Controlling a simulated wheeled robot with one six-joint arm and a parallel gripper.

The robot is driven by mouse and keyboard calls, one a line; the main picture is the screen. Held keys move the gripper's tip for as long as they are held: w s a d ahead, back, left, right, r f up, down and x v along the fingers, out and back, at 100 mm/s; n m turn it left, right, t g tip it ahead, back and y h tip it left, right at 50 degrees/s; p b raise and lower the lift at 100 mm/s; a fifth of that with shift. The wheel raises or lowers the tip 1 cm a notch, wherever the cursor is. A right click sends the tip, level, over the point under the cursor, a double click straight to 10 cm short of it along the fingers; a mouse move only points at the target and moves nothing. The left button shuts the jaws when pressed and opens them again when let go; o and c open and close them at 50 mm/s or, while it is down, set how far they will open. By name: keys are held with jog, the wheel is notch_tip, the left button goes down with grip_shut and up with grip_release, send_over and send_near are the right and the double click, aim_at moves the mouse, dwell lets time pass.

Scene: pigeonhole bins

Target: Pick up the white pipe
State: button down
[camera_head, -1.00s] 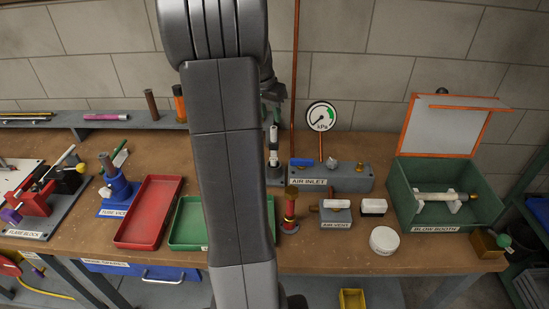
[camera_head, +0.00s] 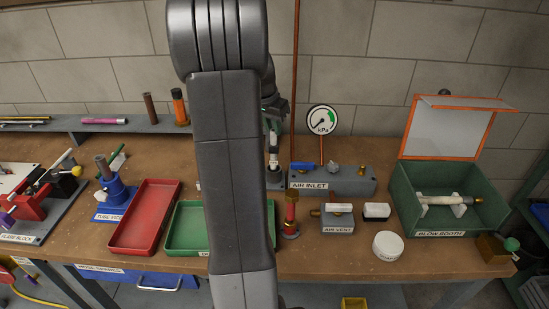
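A white pipe (camera_head: 440,199) with a brass-coloured end lies level across two pale supports inside the green blow booth (camera_head: 403,211), whose lid stands open. Another whitish rod (camera_head: 62,157) shows at the flare block on the far left; I cannot tell whether it is a pipe too. My gripper (camera_head: 275,108) is at the back middle of the bench, mostly hidden behind my arm. It is above a small upright pale and dark fixture (camera_head: 273,150) and well left of the booth. Its fingers are too hidden to tell whether they are open or hold anything.
A red tray (camera_head: 146,218) and a green tray (camera_head: 187,226) lie left of centre. The air inlet block (camera_head: 345,181), gauge (camera_head: 322,120), air vent (camera_head: 338,220) and a round white tub (camera_head: 388,246) stand between my arm and the booth. A copper pipe rises behind.

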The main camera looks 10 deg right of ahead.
jog(key=shift+r, duration=0.2)
notch_tip(320, 180, up, 8)
jog(key=p, duration=0.5)
jog(key=shift+f+p, duration=0.2)
jog(key=shift+p, duration=0.2)
dwell(0.5)
